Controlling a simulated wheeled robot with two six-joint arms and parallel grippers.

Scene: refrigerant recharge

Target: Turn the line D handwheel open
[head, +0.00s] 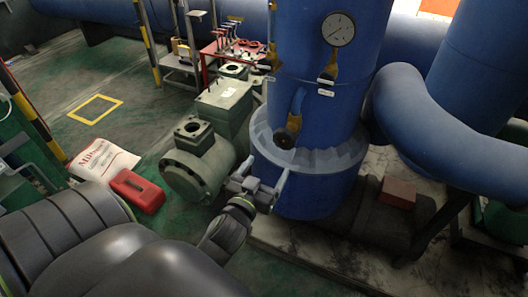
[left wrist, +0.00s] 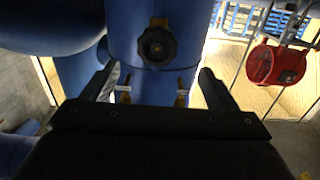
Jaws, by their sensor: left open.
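A dark round handwheel (head: 283,138) sits on a yellow-brown valve at the front of the large blue vertical pipe (head: 320,190). The handwheel also shows in the left wrist view (left wrist: 157,46), face on, near the top centre. No line letter is readable on it. My left gripper (head: 267,168) is open and empty, just below the handwheel in the head view. In the left wrist view its two fingers (left wrist: 156,78) stand wide apart, below and either side of the wheel, not touching it. My right gripper is out of view.
A pressure gauge (head: 338,29) and a second yellow valve (head: 328,72) are higher on the pipe. A green pump (head: 200,165) stands left of it. A thick blue elbow (head: 420,120) is at right. A red case (head: 137,190) and white sack (head: 103,160) lie on the floor.

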